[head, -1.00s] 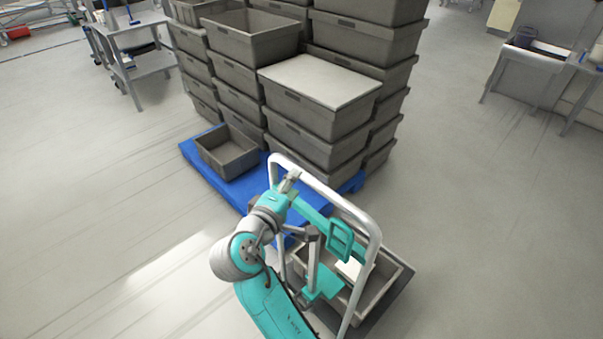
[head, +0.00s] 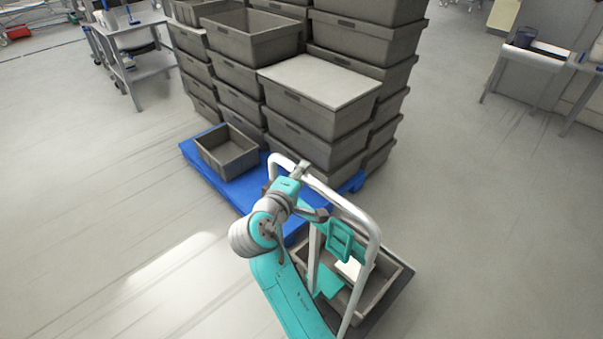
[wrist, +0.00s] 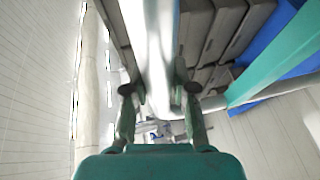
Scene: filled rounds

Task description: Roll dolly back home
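The dolly has a pale tubular handle (head: 372,250) and a dark low deck at the bottom right of the head view. A grey crate (head: 397,285) rides on the deck, with a white item inside. A teal panel hangs inside the handle frame. My gripper (head: 303,168) is at the handle's top bar, near its left corner. In the wrist view the pale bar (wrist: 152,45) runs between the two spread fingers (wrist: 160,90). The fingers look open, one on each side of the bar; whether either touches it is unclear.
A blue pallet (head: 205,175) with tall stacks of grey crates (head: 315,105) stands just beyond the dolly. One low crate (head: 228,150) sits at its left front corner. A grey cart (head: 135,65) is at upper left, a table (head: 535,58) at upper right. Floor left and right is clear.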

